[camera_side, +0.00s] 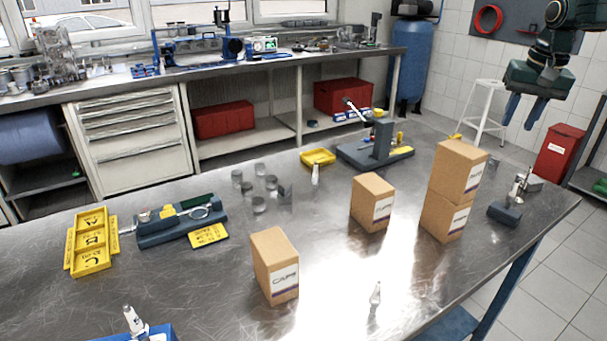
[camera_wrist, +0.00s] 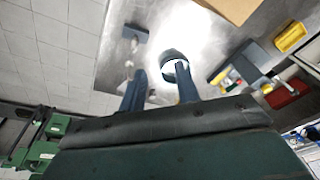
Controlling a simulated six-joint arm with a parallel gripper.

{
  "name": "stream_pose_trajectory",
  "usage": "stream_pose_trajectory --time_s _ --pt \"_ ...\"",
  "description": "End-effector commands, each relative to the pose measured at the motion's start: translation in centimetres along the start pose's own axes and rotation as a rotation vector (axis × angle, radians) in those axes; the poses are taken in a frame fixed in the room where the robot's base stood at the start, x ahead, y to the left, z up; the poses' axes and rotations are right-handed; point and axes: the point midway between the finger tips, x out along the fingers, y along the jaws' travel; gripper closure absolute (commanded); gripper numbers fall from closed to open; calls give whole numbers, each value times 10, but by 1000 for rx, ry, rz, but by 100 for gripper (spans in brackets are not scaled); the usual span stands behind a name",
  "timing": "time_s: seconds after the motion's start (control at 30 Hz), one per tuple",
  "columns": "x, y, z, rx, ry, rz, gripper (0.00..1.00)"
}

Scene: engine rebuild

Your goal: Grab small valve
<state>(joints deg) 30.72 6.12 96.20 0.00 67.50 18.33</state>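My gripper (camera_side: 523,108) is raised above the right end of the metal table, with two blue fingers apart and nothing between them in the side view. The fingers also show apart in the wrist view (camera_wrist: 160,84). A dark ring-like or cylindrical part (camera_wrist: 172,63) shows near the fingertips there; I cannot tell its distance. No part is clearly recognisable as the small valve. Candidates are a small pale upright part (camera_side: 375,296) at the table's front and a similar one (camera_side: 315,174) near the middle. Both stand well away from my gripper.
Stacked cardboard boxes (camera_side: 446,215) stand on the table's right, with single boxes (camera_side: 372,203) and (camera_side: 275,267) further left. A dark fixture (camera_side: 505,212) sits by the right edge. Yellow trays (camera_side: 90,243) and grey cylinders (camera_side: 259,204) lie left. The front middle is mostly clear.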

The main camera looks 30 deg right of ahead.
Motion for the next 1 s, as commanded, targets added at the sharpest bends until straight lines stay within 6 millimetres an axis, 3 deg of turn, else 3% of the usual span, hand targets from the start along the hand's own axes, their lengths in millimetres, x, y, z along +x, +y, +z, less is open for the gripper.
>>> stream_pose_trajectory --time_s 0.2,0.5,0.7,1.0 --pt "29 34 -54 166 -53 36 68" --pt "75 93 -110 379 -120 77 68" --pt "95 121 -127 465 -147 93 68" --pt "101 128 -131 487 -153 96 68"
